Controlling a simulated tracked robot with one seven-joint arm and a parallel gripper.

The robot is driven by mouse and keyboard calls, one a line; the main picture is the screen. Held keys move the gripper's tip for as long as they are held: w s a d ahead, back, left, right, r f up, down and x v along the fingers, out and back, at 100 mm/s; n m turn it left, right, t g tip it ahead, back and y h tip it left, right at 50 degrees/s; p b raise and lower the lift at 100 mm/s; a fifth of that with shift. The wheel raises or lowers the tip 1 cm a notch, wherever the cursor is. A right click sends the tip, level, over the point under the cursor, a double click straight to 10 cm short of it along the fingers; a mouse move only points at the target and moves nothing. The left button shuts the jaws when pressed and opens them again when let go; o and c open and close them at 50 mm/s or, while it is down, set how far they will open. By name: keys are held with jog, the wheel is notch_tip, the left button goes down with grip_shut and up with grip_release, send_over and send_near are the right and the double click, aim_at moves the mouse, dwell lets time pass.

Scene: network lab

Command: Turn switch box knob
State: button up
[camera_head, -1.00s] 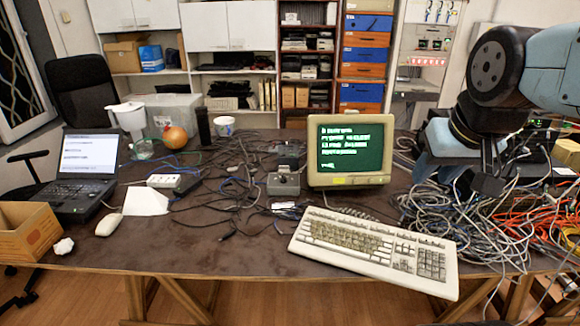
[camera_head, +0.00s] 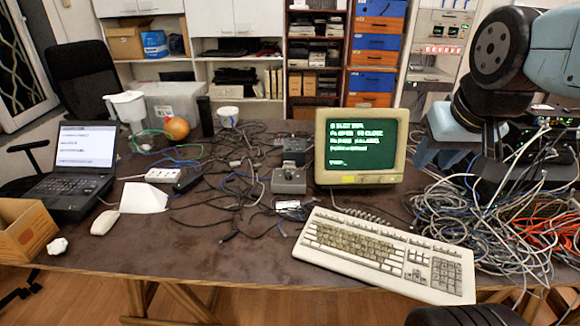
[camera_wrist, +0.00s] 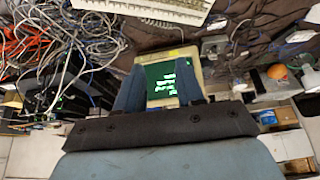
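The switch box (camera_head: 289,181) is a small grey box with a dark knob on top. It stands on the table just left of the monitor in the head view, among black cables. A small grey box that looks like it shows in the wrist view (camera_wrist: 214,46), right of the monitor. The knob's exact setting is too small to read. My gripper (camera_wrist: 158,80) shows two blue fingers spread apart with nothing between them; the monitor is seen beyond them. In the head view my arm hangs at the right, above the cable pile and well away from the box.
The monitor (camera_head: 360,148) with a green screen and the keyboard (camera_head: 385,252) stand right of the box. A cable tangle (camera_head: 480,220) covers the table's right side. A laptop (camera_head: 80,165), mouse (camera_head: 104,222) and cardboard box (camera_head: 25,230) are at left. The front-left tabletop is fairly clear.

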jog(key=w+a+n, duration=0.1)
jog(key=w+a, duration=0.3)
jog(key=w, duration=0.9)
jog(key=n+g+y, duration=0.1)
jog(key=n, duration=0.2)
send_over(289, 173)
jog(key=s+d, duration=0.2)
jog(key=s, duration=0.3)
notch_tip(289, 173, down, 22)
jog(key=x, duration=0.8)
jog(key=a+x, duration=0.1)
jog(key=x, duration=0.4)
jog(key=shift+f, duration=0.1)
grip_shut()
jog(key=shift+d, duration=0.1)
